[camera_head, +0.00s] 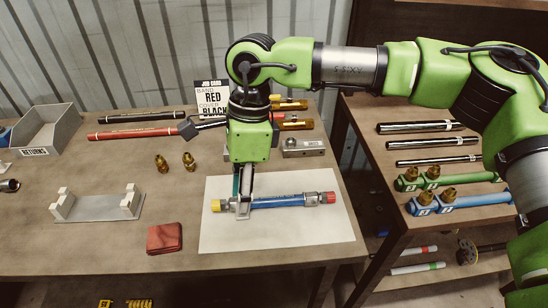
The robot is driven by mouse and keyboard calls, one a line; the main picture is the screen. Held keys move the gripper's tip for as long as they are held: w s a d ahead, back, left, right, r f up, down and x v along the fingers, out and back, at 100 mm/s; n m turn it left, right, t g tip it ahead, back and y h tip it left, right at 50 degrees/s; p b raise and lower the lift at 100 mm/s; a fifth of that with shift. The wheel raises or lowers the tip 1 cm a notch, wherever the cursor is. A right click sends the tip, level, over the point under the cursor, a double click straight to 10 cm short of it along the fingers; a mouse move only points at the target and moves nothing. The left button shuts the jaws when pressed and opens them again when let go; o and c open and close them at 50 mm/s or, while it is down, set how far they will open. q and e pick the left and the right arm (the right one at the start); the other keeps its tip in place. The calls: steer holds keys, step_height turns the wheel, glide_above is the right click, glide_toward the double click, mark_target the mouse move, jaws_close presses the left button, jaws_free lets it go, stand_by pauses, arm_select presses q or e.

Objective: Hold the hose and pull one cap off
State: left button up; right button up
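A blue hose (280,201) with metal fittings at both ends lies on a white sheet on the table. A yellow cap (215,205) is on its left end and a red cap (329,197) is on its right end. My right gripper (242,212) points down over the left part of the hose, just right of the yellow cap. Its fingers overlap the hose and hide a short piece of it. I cannot tell whether they are closed on it. My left gripper is not in view.
A white sheet (225,238) lies under the hose. A red folded pad (164,238), a grey cradle (95,207) and two brass fittings (188,161) are to the left. A job card (212,98) stands behind. A side shelf (375,165) on the right holds tubes and hoses.

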step_height(320, 180, up, 2)
steer(key=r+m+t+h, duration=0.1)
steer(key=t+h, duration=0.1)
glide_above(274, 198)
step_height(274, 198, down, 12)
steer(key=shift+f, duration=0.2)
jaws_close()
stand_by(0.5)
